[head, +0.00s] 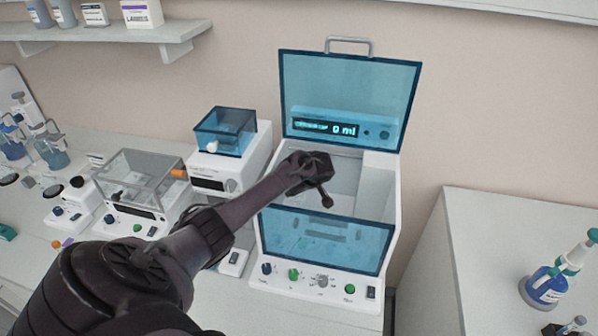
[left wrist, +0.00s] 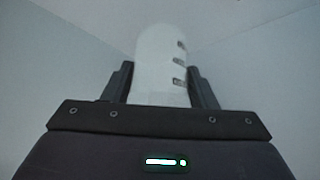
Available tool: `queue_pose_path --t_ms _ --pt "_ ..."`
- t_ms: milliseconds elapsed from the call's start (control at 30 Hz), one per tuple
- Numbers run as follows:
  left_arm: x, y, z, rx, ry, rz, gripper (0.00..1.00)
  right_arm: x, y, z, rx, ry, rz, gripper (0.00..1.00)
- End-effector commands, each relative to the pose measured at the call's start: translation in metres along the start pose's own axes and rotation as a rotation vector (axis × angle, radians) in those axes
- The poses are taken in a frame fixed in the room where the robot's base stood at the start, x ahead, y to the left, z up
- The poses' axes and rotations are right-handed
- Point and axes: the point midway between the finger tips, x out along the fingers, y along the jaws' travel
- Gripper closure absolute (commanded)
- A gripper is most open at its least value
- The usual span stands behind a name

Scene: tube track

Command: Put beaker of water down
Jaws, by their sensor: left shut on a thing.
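In the left wrist view a pale, whitish beaker (left wrist: 160,65) with dark marks down its right side stands between the two fingers of my left gripper (left wrist: 162,88), which is shut on it. I cannot tell its water level. In the head view my left gripper (head: 318,185) reaches into the open chamber of a white machine (head: 380,190) with a raised blue see-through lid (head: 350,85). The gripper hides the beaker there. A display (head: 335,129) seen through the lid reads 0 ml. My right gripper is not in view.
The machine's front has a blue clear panel (head: 325,240) and a row of knobs. Left of it stand a smaller device with a blue cover (head: 225,130) and a clear-covered balance (head: 135,185). A right-hand counter (head: 480,240) holds a blue bottle (head: 548,285).

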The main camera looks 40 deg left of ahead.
Motion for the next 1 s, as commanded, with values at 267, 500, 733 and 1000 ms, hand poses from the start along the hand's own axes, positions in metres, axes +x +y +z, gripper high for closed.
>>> queue_pose_path --t_ms 267,500,733,1000 --pt "0.003 0.0 0.002 0.001 0.0 0.0 0.39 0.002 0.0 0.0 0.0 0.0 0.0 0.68" --pt "0.002 0.0 0.001 0.0 0.0 0.0 0.39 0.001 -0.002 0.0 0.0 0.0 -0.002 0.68" --pt "-0.017 0.002 0.002 0.002 -0.002 0.004 0.39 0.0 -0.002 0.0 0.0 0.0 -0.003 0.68" --pt "-0.071 0.002 0.003 0.0 -0.002 0.006 0.39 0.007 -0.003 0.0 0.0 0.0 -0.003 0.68"
